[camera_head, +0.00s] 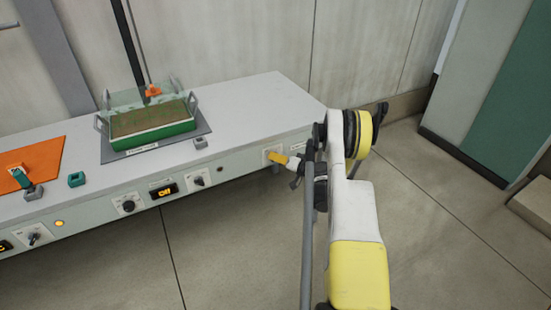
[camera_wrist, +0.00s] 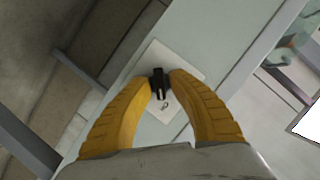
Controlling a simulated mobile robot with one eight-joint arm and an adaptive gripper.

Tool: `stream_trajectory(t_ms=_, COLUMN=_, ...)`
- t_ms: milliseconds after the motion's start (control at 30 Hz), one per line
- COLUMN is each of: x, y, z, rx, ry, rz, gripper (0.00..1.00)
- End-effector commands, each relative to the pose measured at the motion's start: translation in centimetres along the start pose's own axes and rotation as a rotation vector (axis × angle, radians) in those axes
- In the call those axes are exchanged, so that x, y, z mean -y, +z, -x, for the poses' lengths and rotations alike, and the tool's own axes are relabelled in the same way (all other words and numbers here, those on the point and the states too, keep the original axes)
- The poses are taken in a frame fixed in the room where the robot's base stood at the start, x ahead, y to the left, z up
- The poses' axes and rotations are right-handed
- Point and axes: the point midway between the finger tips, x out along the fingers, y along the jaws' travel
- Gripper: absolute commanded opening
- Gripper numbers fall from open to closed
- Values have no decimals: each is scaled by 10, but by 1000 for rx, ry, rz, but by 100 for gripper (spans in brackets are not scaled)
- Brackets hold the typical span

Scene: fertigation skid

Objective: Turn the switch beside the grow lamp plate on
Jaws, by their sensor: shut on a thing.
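A black switch knob (camera_wrist: 159,84) sits on a small white plate (camera_wrist: 184,72), seen in the middle of the wrist view. My gripper (camera_wrist: 161,80) has its two yellow fingers shut on the knob, one on each side. A light mark shows on the knob's lower end. In the head view my gripper (camera_head: 279,158) reaches the front panel at its right end and hides the knob. Part of the white plate (camera_head: 267,151) shows beside the fingers. The plate's lettering is too small to read.
The same front panel carries another rotary switch (camera_head: 197,180), an "Off" display (camera_head: 163,190) and a black dial (camera_head: 128,204). On the bench top stand a green tray (camera_head: 150,130) and an orange mat (camera_head: 45,158). The floor in front is clear.

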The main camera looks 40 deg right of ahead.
Motion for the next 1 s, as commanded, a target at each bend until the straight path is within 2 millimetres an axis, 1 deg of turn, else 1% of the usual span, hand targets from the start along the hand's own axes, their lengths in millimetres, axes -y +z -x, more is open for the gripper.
stream_trajectory(t_ms=100, x=0, y=-1, z=-1, rx=-1, ry=-23, rz=-55, gripper=0)
stream_trajectory(t_ms=267, x=0, y=-1, z=-1, rx=-2, ry=-23, rz=-53, gripper=0)
stream_trajectory(t_ms=300, x=0, y=-1, z=-2, rx=-2, ry=-23, rz=-53, gripper=29)
stream_trajectory(t_ms=333, x=0, y=-1, z=-2, rx=-1, ry=-23, rz=-53, gripper=32)
stream_trajectory(t_ms=567, x=0, y=0, z=-1, rx=-1, ry=-22, rz=-53, gripper=32)
stream_trajectory(t_ms=667, x=0, y=-1, z=2, rx=-1, ry=-22, rz=-53, gripper=32)
stream_trajectory(t_ms=767, x=0, y=-1, z=15, rx=-1, ry=-22, rz=-53, gripper=32)
stream_trajectory(t_ms=1000, x=-1, y=-1, z=57, rx=-3, ry=-22, rz=-53, gripper=32)
